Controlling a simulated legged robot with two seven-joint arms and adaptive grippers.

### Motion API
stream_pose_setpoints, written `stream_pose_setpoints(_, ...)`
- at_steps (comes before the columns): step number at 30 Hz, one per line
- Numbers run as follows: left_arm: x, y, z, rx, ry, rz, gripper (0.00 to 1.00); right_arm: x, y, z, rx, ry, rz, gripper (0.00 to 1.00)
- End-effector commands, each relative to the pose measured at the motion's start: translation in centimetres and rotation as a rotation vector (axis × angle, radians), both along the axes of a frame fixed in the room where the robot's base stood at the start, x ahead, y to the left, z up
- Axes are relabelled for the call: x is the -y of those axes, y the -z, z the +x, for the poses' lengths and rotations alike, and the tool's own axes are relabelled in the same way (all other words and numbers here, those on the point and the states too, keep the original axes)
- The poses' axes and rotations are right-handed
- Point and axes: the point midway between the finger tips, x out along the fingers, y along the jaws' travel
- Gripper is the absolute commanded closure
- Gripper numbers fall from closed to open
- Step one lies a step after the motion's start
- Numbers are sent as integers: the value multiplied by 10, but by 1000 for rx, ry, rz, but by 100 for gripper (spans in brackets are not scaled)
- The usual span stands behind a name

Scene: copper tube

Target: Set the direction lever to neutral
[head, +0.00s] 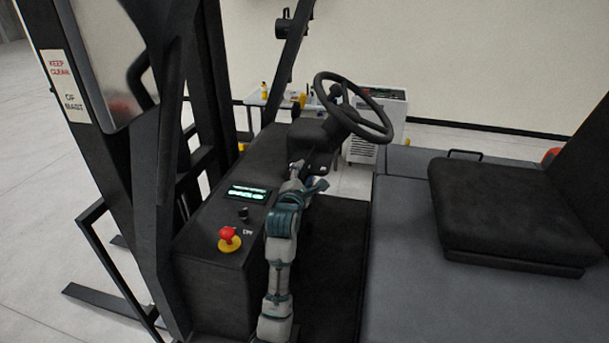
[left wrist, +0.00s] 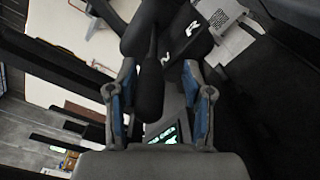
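The direction lever (left wrist: 149,85) is a black stick with a rounded end in the left wrist view. It comes from the dark steering column housing (left wrist: 200,38), which bears white letters; an R and what looks like an N are readable. My left gripper (left wrist: 160,75) is open, with one blue-padded finger on each side of the lever. The lever lies nearer the left finger; I cannot tell whether they touch. In the head view my left gripper (head: 297,170) is just below the steering column (head: 312,131), and the lever cannot be made out there. My right gripper is not in view.
The steering wheel (head: 352,106) stands above and right of my left gripper. The dashboard carries a lit display (head: 248,193), a black knob (head: 243,213) and a red emergency button (head: 228,235). A black seat (head: 510,210) is at the right. The mast (head: 170,130) is at the left.

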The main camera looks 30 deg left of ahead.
Motion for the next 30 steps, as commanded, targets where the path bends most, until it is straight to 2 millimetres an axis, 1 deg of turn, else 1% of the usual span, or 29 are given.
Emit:
stream_pose_setpoints(1, 0, -1, -1, 2, 0, 1, 49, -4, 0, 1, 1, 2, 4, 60)
stream_pose_setpoints(5, 3, -2, -11, 4, 1, 1, 49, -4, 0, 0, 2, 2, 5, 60)
stream_pose_setpoints(8, 7, -2, -29, 5, 1, -2, 49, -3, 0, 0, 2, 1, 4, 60)
stream_pose_setpoints(15, 19, 0, -80, 2, 0, -3, 49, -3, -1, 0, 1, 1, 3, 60)
stream_pose_setpoints(19, 24, 1, -101, -2, 0, -2, 49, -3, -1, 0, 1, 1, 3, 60)
stream_pose_setpoints(24, 27, 2, -113, -4, 0, -1, 49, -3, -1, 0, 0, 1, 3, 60)
stream_pose_setpoints(30, 28, 2, -114, -4, 0, -1, 49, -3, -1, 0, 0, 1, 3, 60)
